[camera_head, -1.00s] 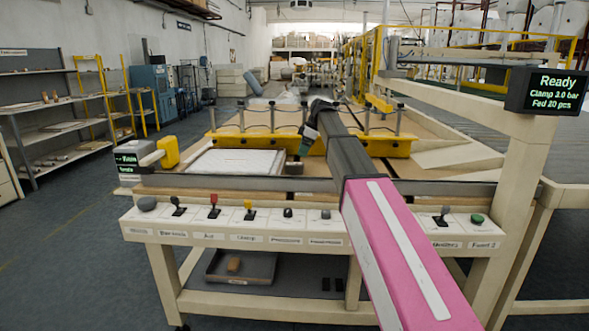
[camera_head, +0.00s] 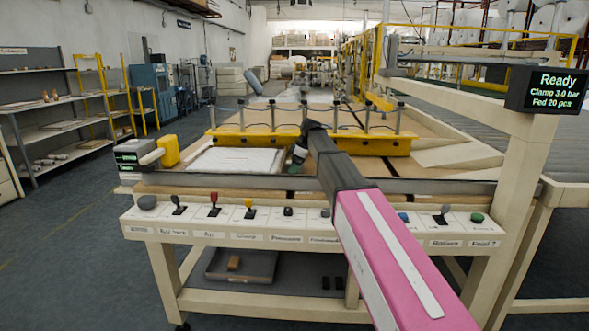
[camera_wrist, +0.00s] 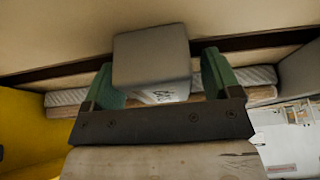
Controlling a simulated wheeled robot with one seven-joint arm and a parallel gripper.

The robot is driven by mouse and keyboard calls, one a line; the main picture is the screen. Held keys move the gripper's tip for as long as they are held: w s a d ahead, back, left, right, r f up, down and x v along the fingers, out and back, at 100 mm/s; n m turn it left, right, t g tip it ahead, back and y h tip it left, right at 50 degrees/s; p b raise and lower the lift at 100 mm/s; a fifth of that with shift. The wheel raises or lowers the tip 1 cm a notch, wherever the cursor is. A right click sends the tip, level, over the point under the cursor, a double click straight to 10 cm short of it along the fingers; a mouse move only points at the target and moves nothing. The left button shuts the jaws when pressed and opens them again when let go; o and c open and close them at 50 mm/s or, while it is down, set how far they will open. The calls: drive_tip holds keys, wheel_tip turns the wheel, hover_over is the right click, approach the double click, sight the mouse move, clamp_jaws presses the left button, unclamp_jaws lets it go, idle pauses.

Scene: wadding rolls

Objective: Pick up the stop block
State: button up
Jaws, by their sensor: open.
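A grey block (camera_wrist: 150,62) with dark lettering on one face, which I take to be the stop block, shows in the wrist view. My gripper (camera_wrist: 160,84) is open, with a green finger on each side of the block. The left finger appears close to the block and a gap shows at the right finger; I cannot tell if either touches. In the head view my gripper (camera_head: 298,156) is low over the table, just right of the white wadding pad (camera_head: 236,160). The block cannot be made out there.
A yellow clamp bar (camera_head: 240,138) with upright posts crosses the table behind my gripper. A front panel carries several levers and buttons, including a red-topped lever (camera_head: 214,202). A display (camera_head: 545,91) stands at right. A tray (camera_head: 258,266) holding a small brown block lies on the lower shelf.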

drive_tip(key=c, duration=1.3)
